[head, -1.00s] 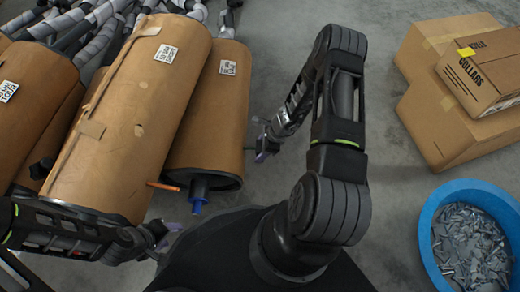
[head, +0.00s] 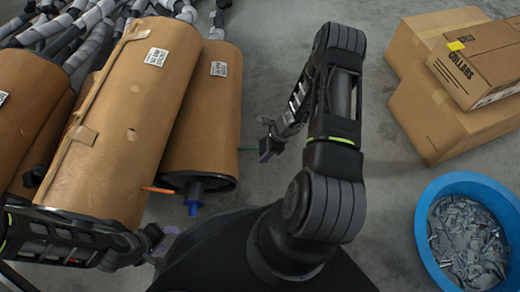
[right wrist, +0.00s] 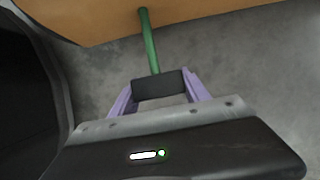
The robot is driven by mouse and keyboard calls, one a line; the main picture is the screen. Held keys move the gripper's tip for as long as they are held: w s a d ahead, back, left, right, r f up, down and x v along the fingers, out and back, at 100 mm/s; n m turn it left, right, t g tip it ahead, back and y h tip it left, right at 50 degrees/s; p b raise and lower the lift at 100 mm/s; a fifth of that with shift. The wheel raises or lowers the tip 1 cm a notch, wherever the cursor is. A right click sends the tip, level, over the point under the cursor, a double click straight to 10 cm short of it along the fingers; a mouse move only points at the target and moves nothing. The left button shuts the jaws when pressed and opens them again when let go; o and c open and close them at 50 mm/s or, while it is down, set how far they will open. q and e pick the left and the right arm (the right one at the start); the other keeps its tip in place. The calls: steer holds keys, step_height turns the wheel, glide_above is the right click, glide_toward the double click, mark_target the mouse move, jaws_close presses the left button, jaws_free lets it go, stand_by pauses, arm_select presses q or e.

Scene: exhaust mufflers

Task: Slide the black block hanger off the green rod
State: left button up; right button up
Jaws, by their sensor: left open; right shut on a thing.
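The black block hanger (right wrist: 158,85) sits between the purple fingers of my right gripper (right wrist: 160,95), which is shut on it. The green rod (right wrist: 149,42) runs from the brown muffler to the block, and its near end meets the block; whether it still passes inside is hidden. In the head view the green rod (head: 247,149) shows as a short thin line between the muffler's right side and my right gripper (head: 268,146). The block is hard to make out there. My left gripper (head: 165,243) is open, low in front of the mufflers.
Brown wrapped mufflers (head: 203,120) lie at the left, with an orange rod (head: 158,189) and a blue-tipped pipe (head: 194,197) at the near end. Cardboard boxes (head: 440,120) and a blue tub (head: 425,215) of grey scraps stand right. Grey floor between is clear.

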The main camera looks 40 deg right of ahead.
steer(key=shift+s+d, duration=0.85)
steer(key=shift+d, duration=0.25)
steer(key=shift+s+d, duration=0.8)
steer(key=shift+d, duration=0.3)
steer(key=shift+r, duration=0.15)
